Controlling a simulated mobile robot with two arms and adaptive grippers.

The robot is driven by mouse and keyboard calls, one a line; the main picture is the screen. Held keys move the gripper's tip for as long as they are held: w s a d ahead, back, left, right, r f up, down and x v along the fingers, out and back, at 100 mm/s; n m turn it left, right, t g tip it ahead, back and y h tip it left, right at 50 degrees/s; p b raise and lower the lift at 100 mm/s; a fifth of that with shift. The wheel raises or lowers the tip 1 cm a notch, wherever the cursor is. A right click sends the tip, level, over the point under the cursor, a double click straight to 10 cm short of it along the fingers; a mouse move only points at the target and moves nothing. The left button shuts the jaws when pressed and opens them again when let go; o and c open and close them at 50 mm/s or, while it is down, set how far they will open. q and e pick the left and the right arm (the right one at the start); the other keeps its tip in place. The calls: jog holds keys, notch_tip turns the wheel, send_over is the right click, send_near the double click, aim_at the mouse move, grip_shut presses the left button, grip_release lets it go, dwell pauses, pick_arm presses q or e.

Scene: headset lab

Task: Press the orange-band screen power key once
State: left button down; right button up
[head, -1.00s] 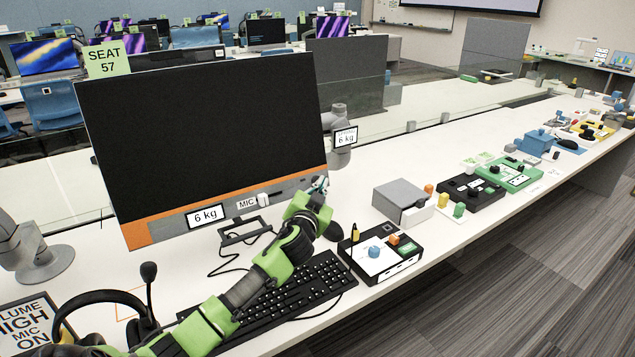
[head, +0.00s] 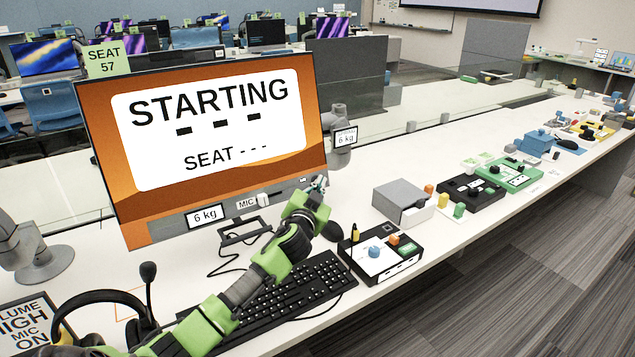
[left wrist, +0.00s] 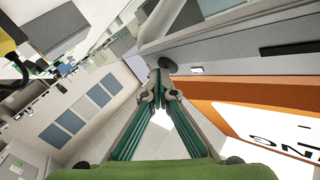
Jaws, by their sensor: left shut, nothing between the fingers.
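The orange-band screen (head: 215,150) stands on the desk at the left of the head view. It is lit orange with a white panel reading "STARTING" and "SEAT - - -". A grey strip with labels runs along its lower edge. My left gripper (head: 320,184) is shut and empty at the screen's lower right corner. In the left wrist view its fingertips (left wrist: 161,82) are together close beside the screen's grey edge (left wrist: 240,58). The power key itself is hidden or too small to make out, so I cannot tell whether the fingertips touch it. My right gripper is not in view.
A black keyboard (head: 290,295) lies below my left arm. A headset (head: 100,300) is at the lower left. A black control box (head: 381,255) and a grey box (head: 401,200) stand to the right. A grey monitor arm (head: 340,150) is behind the screen's right edge.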

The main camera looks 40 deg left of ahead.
pick_arm(q)
jog(key=shift+d, duration=0.1)
jog(key=shift+s+d+r+p, duration=0.2)
jog(key=shift+s+d+p, duration=0.15)
jog(key=shift+d, duration=0.25)
jog(key=shift+s+d+r+p, duration=0.2)
jog(key=shift+s+d+p, duration=0.1)
jog(key=shift+d, duration=0.45)
jog(key=shift+s+d+r+p, duration=0.2)
jog(key=shift+s+d, duration=0.1)
jog(key=shift+d, duration=0.45)
jog(key=shift+s+d+r+p, duration=0.2)
jog(key=shift+s+d, duration=0.1)
jog(key=shift+d, duration=0.45)
